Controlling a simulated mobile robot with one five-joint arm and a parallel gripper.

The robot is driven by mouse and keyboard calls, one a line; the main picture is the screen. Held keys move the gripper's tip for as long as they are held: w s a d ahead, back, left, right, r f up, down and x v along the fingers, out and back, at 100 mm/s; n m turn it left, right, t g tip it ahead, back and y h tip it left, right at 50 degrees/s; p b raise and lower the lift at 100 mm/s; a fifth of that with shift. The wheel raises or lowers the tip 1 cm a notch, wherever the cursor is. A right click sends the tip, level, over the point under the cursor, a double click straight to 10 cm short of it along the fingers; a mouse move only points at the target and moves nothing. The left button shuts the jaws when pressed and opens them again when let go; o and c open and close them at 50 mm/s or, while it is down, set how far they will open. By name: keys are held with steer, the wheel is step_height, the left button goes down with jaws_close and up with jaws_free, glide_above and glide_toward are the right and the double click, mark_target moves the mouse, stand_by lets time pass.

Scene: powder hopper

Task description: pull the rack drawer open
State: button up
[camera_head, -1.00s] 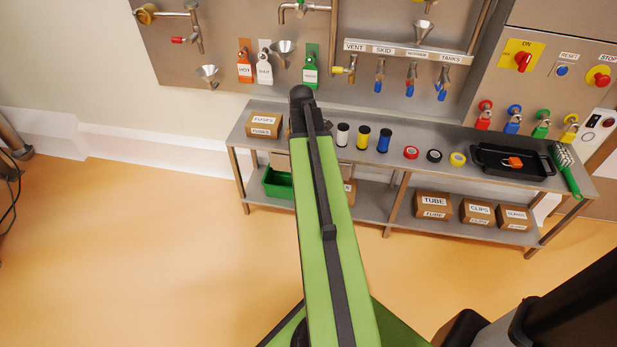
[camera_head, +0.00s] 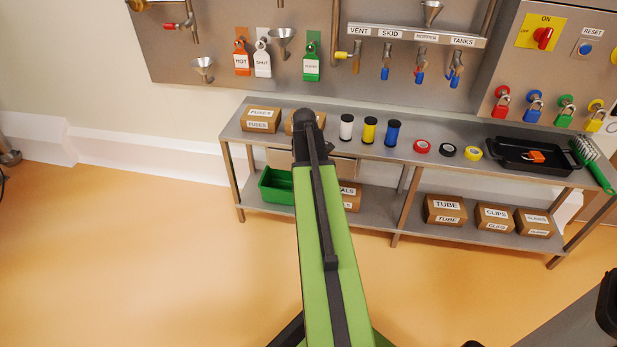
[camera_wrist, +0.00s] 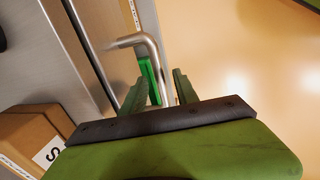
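The rack drawer's pale front (camera_head: 343,168) shows under the left part of the steel rack's top, partly hidden behind my arm. It looks shut or nearly so. In the wrist view a bent steel handle bar (camera_wrist: 151,46) stands out from the pale drawer front (camera_wrist: 118,62) and runs down toward my gripper (camera_wrist: 160,82). The two green fingers are apart, and the bar's lower stretch shows in the gap between them. I cannot tell whether either finger touches it. In the head view my gripper is hidden behind the end of my arm.
The rack top (camera_head: 255,142) carries boxes, spools, tape rolls and a black tray (camera_head: 520,150). A green bin (camera_head: 276,185) and labelled boxes (camera_head: 444,210) stand on the lower shelf. Valves and tags hang above. The orange floor (camera_head: 130,250) in front is clear.

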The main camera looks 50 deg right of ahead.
steer(key=shift+r, duration=0.1)
jaws_close()
steer(key=shift+d, duration=0.2)
stand_by(1.1)
